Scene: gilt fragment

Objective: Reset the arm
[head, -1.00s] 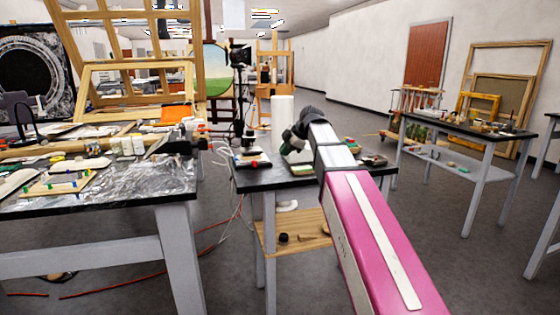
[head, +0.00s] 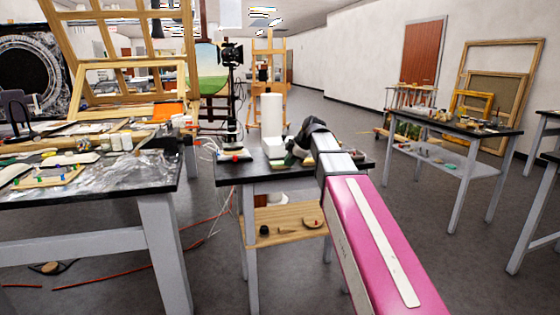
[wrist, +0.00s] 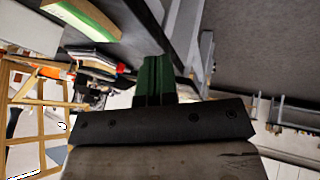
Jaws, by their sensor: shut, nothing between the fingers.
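My arm, pink and white, reaches forward from the lower right in the head view toward the small dark-topped table (head: 228,178). My gripper (head: 292,157) is partly hidden behind the dark wrist, over that table's top. In the wrist view my gripper's green fingers (wrist: 154,80) are together, with nothing between them. The wrist view is tilted, with a tabletop edge and floor beyond the fingers.
A white paper roll (head: 271,116) stands on the small table, close to my gripper. A cluttered worktable (head: 150,187) is at left. Another table (head: 470,128) stands at right. Grey floor (head: 400,200) lies open between. An easel (head: 268,80) is behind.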

